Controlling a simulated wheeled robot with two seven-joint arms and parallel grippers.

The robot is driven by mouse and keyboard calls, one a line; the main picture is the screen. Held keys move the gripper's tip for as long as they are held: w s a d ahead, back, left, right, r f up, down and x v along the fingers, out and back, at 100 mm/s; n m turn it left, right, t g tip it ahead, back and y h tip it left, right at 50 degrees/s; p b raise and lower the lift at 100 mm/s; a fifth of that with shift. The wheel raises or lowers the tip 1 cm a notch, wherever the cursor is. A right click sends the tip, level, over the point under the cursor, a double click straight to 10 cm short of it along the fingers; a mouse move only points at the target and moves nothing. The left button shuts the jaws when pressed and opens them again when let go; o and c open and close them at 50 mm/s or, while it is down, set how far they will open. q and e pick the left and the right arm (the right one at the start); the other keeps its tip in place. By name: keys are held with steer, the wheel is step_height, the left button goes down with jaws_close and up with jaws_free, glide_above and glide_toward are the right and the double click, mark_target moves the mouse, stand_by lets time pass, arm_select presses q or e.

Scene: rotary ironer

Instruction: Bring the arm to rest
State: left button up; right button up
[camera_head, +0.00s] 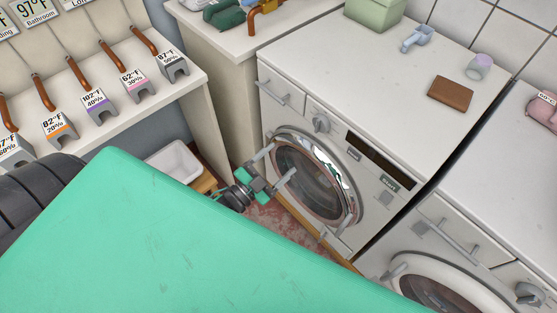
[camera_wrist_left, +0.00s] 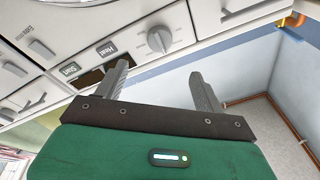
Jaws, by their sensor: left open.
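My left gripper (camera_head: 283,159) is in front of the white front-loading machine (camera_head: 300,115), beside its round chrome-rimmed door (camera_head: 318,170). The door looks closed. The two grey fingers are spread apart with nothing between them. In the left wrist view, the open fingers (camera_wrist_left: 158,68) point toward the machine's front panel, with its round knob (camera_wrist_left: 158,39) and its Heat and Start buttons. I cannot tell whether a finger touches the machine. My right gripper is in neither view.
A second white machine (camera_head: 455,235) stands to the right. A brown wallet-like item (camera_head: 450,94), a blue scoop (camera_head: 416,38), a purple cup (camera_head: 479,66) and a green box (camera_head: 374,12) are on top. A shelf with several labelled tools (camera_head: 95,95) is at left. A white tray (camera_head: 173,162) sits low.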

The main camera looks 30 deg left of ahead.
arm_select(q)
steer(key=s+a+f+n+g+y, duration=0.1)
steer(key=s+f+n+g+y, duration=0.1)
steer(key=f, duration=0.8)
steer(key=s+a+f+n+g+y, duration=0.1)
steer(key=s+f+g, duration=0.2)
steer(key=f, duration=0.8)
steer(key=s+a+f+n+g+y, duration=0.2)
steer(key=f, duration=0.8)
steer(key=s+f+n+g+y, duration=0.1)
steer(key=s+f+g, duration=0.4)
steer(key=s+f, duration=0.6)
steer(key=s+f+n+g, duration=0.2)
steer(key=s+f+g, duration=0.3)
steer(key=s+f, duration=0.6)
steer(key=s+a, duration=0.1)
steer(key=s, duration=0.6)
steer(key=shift+s+g+y, duration=0.2)
steer(key=shift+g+y, duration=0.2)
steer(key=shift+d, duration=0.1)
